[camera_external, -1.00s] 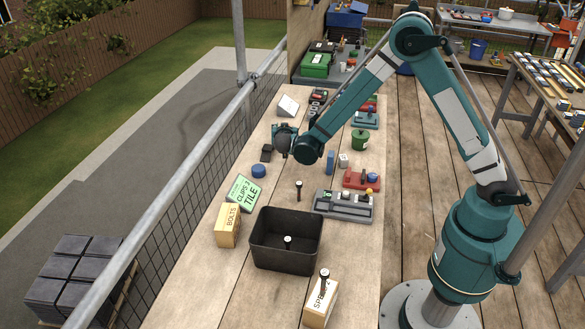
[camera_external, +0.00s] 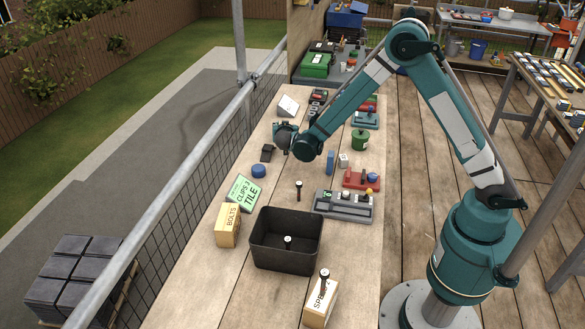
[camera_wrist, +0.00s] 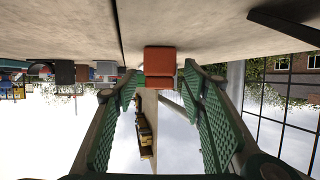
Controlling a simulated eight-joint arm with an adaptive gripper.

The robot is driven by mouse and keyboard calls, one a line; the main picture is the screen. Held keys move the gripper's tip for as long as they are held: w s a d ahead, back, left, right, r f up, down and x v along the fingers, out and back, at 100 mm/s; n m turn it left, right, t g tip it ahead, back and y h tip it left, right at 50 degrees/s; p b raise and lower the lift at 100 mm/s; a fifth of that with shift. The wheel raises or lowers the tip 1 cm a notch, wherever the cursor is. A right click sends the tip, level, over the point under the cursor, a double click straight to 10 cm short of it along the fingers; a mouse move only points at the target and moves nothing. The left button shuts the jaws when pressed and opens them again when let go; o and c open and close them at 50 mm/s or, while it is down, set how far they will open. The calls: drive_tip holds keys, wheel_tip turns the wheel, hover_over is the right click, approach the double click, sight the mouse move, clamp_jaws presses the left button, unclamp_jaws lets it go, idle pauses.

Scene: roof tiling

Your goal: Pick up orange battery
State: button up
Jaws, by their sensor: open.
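The orange battery (camera_wrist: 160,67) is a small orange-red block at the table surface in the wrist view, which is upside down. It lies ahead of my gripper (camera_wrist: 161,80), centred between the two fingertips. The green ribbed fingers are spread apart, with a gap on each side of the block. In the external view my gripper (camera_external: 283,136) is low over the far left part of the table. The battery is hidden there behind the hand.
A small black item (camera_external: 267,153) and a blue round item (camera_external: 259,171) stand close to the hand. A tilted white panel (camera_external: 288,105) is behind it. A black bin (camera_external: 286,240) and a bolts box (camera_external: 228,226) are nearer. The mesh railing (camera_external: 205,155) borders the table's left.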

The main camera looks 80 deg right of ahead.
drive_tip(key=shift+d+f, duration=0.15)
drive_tip(key=shift+d, duration=0.25)
drive_tip(key=c, duration=1)
drive_tip(key=shift+c, duration=0.2)
drive_tip(key=shift+r+p, duration=1.2)
drive_tip(key=shift+r, duration=3.8)
